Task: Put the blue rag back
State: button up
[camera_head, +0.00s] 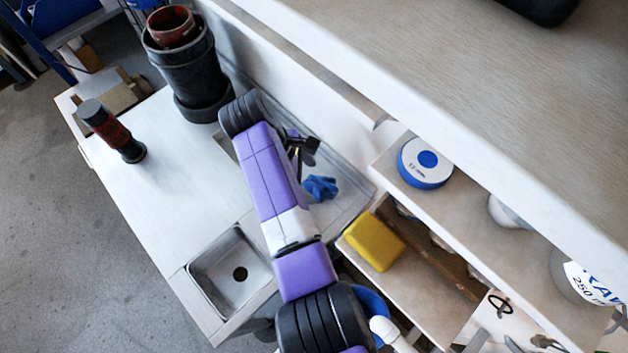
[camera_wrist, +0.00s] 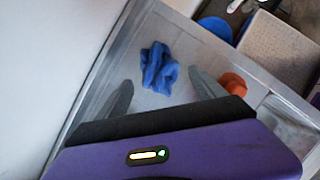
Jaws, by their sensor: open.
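The blue rag (camera_head: 320,187) lies crumpled in a shallow grey metal tray or basin (camera_head: 353,201) beside my arm in the head view. In the wrist view the blue rag (camera_wrist: 158,68) lies on the metal surface, ahead of and between the two fingers of my gripper (camera_wrist: 160,92). The fingers are spread apart with nothing between them, and the rag appears apart from them. In the head view my arm hides part of the basin, and the gripper is only partly seen.
A yellow sponge-like block (camera_head: 374,241) and a blue-and-white tape roll (camera_head: 425,162) sit on shelves at right. A small sink (camera_head: 230,272) is in front. Black cylinders (camera_head: 185,65) and a dark red-banded bottle (camera_head: 112,131) stand on the white counter. An orange object (camera_wrist: 232,84) is near the right finger.

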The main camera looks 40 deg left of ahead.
jog(key=v, duration=0.7)
jog(key=shift+r, duration=0.4)
